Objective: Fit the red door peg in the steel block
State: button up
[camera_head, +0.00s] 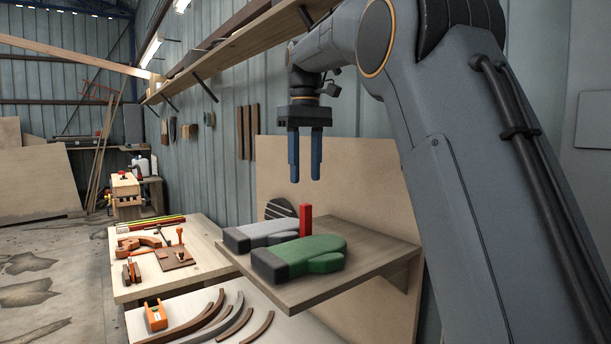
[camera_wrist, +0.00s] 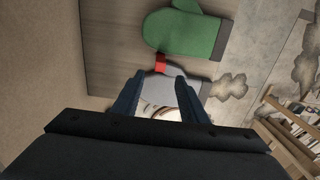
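The red peg (camera_head: 305,219) stands upright on a wall shelf (camera_head: 345,277), between a grey mitt (camera_head: 265,233) and a green mitt (camera_head: 305,258). In the wrist view the red peg (camera_wrist: 161,64) shows just beyond the fingertips, beside the grey mitt (camera_wrist: 160,88) and the green mitt (camera_wrist: 183,34). My gripper (camera_head: 305,179) points down above the shelf, its two blue fingers apart and nothing between them. The fingertips are higher than the peg's top and do not touch it. I cannot pick out the steel block in either view.
A wooden workbench (camera_head: 205,262) at the left holds clamps and small tools. A lower white surface (camera_head: 262,300) carries curved wooden strips and an orange tool. A tan panel (camera_head: 340,175) stands behind the shelf, with a dark slatted round shape on it. Air around my gripper is clear.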

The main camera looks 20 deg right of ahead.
aim_at(308, 205)
jog(key=shift+s+d+f+t+b, duration=0.2)
jog(key=shift+f+t+b, duration=0.1)
jog(key=shift+b, duration=0.45)
jog(key=s+f+t+b, duration=0.1)
jog(key=b, duration=0.1)
jog(key=f+t+y+b, duration=0.1)
jog(key=b, duration=0.1)
jog(key=s+f+t+b, duration=0.1)
jog(key=b, duration=0.1)
jog(key=shift+s+d+f+y, duration=0.3)
jog(key=shift+d+f+y, duration=0.05)
jog(key=shift+f+y, duration=0.05)
jog(key=shift+t, duration=0.3)
jog(key=shift+p+x, duration=1.2)
jog(key=shift+x, duration=2.7)
jog(key=shift+w+d+r, duration=0.1)
grip_shut()
